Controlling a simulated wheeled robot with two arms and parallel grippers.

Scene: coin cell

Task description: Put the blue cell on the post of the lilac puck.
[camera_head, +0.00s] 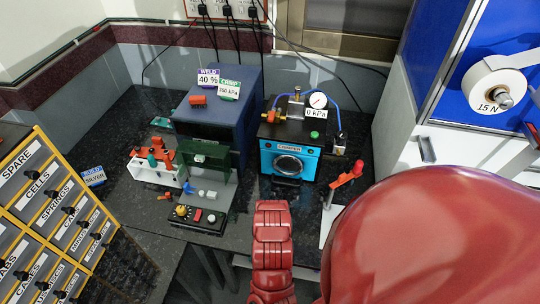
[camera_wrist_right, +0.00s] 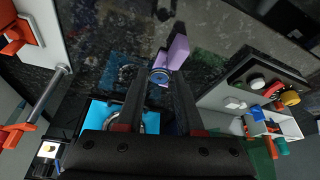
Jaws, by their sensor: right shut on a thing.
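A lilac piece (camera_wrist_right: 179,51) shows just beyond the cell, over the dark speckled worktop. I take it for the lilac puck; its post cannot be made out, and I cannot tell whether it and the cell touch. In the head view, my red arm parts cover the front of the worktop, and the cell and puck cannot be made out there. My left gripper is in neither view.
A blue chamber unit (camera_head: 290,162) with a gauge stands at the back of the worktop. A dark blue welder cabinet (camera_head: 232,105) is left of it. A red-handled stand (camera_head: 345,180) stands at right. A labelled drawer rack (camera_head: 48,205) is at left.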

